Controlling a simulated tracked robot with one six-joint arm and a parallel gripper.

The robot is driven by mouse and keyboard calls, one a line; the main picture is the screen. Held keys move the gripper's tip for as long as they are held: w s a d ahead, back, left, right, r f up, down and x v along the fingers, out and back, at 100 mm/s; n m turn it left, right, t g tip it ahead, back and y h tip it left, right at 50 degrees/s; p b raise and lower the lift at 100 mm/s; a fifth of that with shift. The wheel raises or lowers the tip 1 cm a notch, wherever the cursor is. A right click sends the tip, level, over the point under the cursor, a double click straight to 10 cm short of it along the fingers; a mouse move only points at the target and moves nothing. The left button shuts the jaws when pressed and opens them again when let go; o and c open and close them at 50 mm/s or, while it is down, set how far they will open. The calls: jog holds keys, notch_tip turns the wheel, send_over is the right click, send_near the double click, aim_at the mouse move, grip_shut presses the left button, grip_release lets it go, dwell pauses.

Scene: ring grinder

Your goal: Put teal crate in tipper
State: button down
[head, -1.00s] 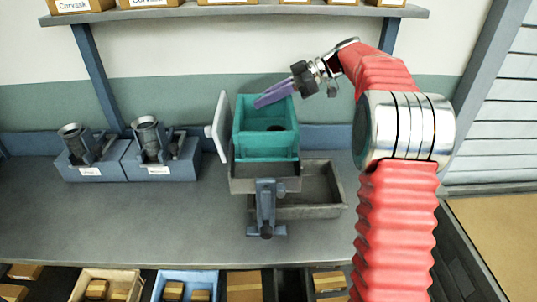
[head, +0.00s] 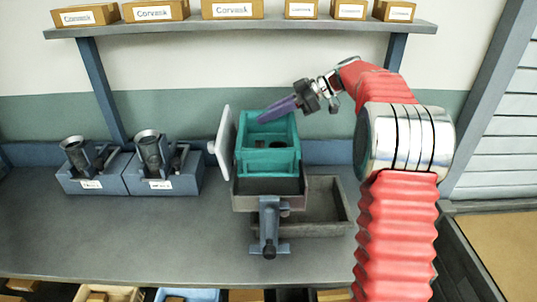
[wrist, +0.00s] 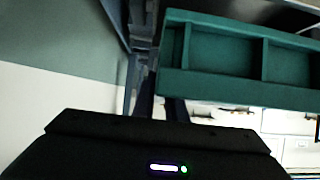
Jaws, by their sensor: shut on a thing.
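The teal crate (head: 268,162) is an open box at the middle of the head view, with a dark spot visible inside. My gripper (head: 265,116) reaches in from the upper right, its purple fingers shut on the crate's far rim. The tipper (head: 268,188) is a grey tray on a blue stand, directly below the crate in the picture. The crate covers most of the tray's opening; I cannot tell whether they touch. In the wrist view the teal crate (wrist: 215,83) fills the upper right, with inner dividers showing. The fingertips are hard to make out there.
A white plate (head: 222,142) stands upright left of the crate. A grey bin (head: 330,222) lies right of the tipper stand. Two blue machines (head: 160,170) sit at the left. A shelf (head: 300,27) with labelled boxes runs above. The left front bench is clear.

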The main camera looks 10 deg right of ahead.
aim_at(268, 128)
jog(key=shift+f, duration=2.25)
jog(key=shift+f, duration=1.9)
jog(key=c, duration=1.8)
grip_release()
jog(key=shift+f, duration=0.1)
jog(key=v, duration=1.2)
